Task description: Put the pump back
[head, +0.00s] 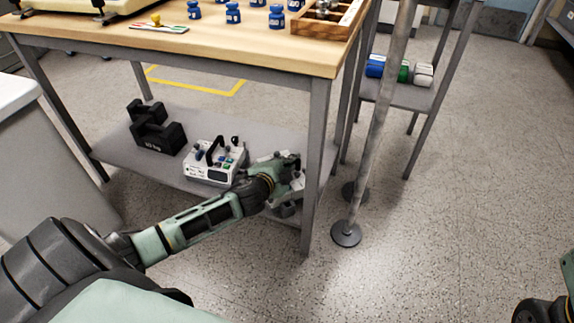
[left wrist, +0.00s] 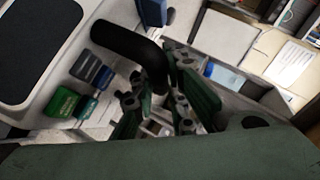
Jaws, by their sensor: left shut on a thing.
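A white pump (head: 208,172) with a black handle, a small screen and coloured buttons sits on the workbench's lower shelf. A second light-coloured pump (head: 287,208) is just right of it near the shelf's right end, mostly hidden by my left gripper (head: 287,172). In the left wrist view a pump (left wrist: 62,70) shows its dark screen, green and blue buttons and a black handle (left wrist: 130,45). My left gripper (left wrist: 160,100) is shut at this handle's end; the exact contact is hard to see. My right gripper is not visible, only parts of my right arm at the lower right.
The lower shelf (head: 120,155) also holds black weights (head: 155,135). A table leg (head: 311,165) stands right beside my left gripper, and a pole with a round base (head: 346,235) is further right. The wooden benchtop (head: 200,42) is overhead, with blue bottles. The floor in front is clear.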

